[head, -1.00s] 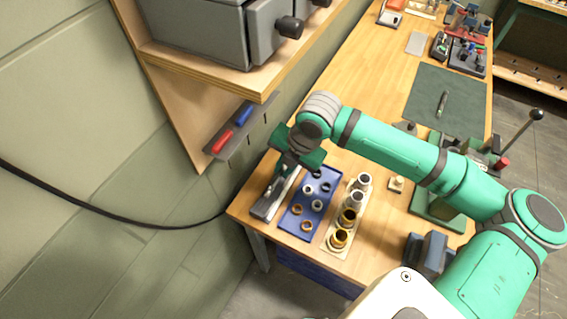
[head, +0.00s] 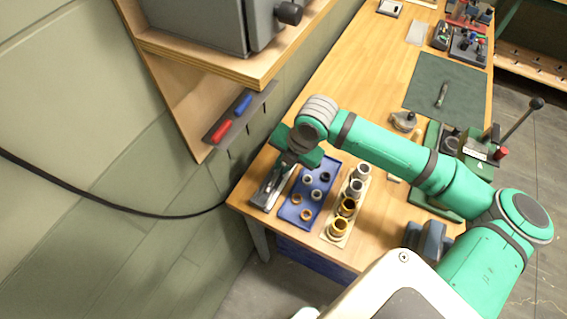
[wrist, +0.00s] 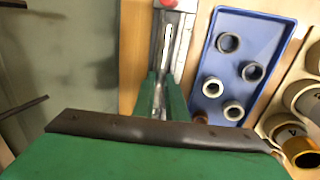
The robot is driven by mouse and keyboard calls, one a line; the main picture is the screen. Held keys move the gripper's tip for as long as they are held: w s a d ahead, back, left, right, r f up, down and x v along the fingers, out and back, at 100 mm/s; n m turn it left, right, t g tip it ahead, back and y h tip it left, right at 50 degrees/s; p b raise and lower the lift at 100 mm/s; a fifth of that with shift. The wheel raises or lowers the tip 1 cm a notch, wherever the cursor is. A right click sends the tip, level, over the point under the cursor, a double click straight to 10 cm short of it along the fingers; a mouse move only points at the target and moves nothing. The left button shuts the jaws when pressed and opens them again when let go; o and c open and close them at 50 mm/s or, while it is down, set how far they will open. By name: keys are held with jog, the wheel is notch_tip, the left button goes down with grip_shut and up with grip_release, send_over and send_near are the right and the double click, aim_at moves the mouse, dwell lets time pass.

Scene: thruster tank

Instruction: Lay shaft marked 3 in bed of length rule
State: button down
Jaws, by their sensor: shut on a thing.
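The length rule (head: 264,196) is a long grey metal device at the near left end of the bench. In the wrist view its bed (wrist: 176,45) runs away from my gripper, with a red part at the far end. My gripper (head: 287,163) is over the rule, pointing down. Its green fingers (wrist: 160,98) are shut on a thin, shiny metal shaft (wrist: 160,90), largely hidden between them. I cannot read a mark on it, nor tell whether it touches the bed. Another shaft (head: 441,95) lies on the dark green mat.
A blue tray (head: 290,219) of rings stands right of the rule, then a pale rack (head: 331,239) of bushings. The wall shelf (head: 205,60) overhangs on the left, with a marker holder (head: 230,125) below. A lever press (head: 480,150) stands to the right.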

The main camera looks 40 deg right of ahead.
jog(key=shift+s+f, duration=0.1)
jog(key=shift+f, duration=0.25)
jog(key=c, duration=1.7)
grip_release()
jog(key=shift+d, duration=0.1)
jog(key=v, duration=1.1)
jog(key=shift+w+a+r, duration=0.2)
jog(key=shift+w+r, duration=0.05)
jog(key=shift+r, duration=0.1)
